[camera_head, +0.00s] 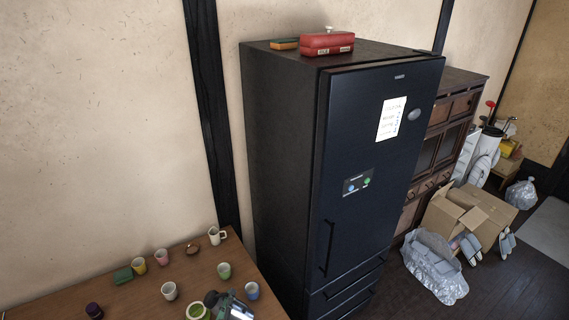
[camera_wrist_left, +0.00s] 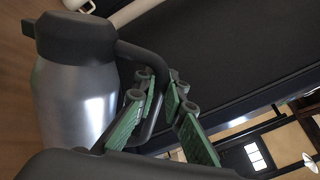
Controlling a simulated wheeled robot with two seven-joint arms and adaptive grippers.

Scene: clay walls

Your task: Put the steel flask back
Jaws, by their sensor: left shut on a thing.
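The steel flask (camera_wrist_left: 75,105) fills the left of the left wrist view, with a silver body, a black lid and a black handle. My left gripper (camera_wrist_left: 162,98) has its green-padded fingers shut on the flask's handle. In the head view my left gripper (camera_head: 229,301) shows at the bottom edge, over the wooden table (camera_head: 135,302). The flask (camera_head: 211,298) is mostly cut off or hidden there, with only its dark top showing. I cannot tell whether its base touches the table. My right gripper is in neither view.
A tall dark fridge (camera_head: 365,180) stands right of the table.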

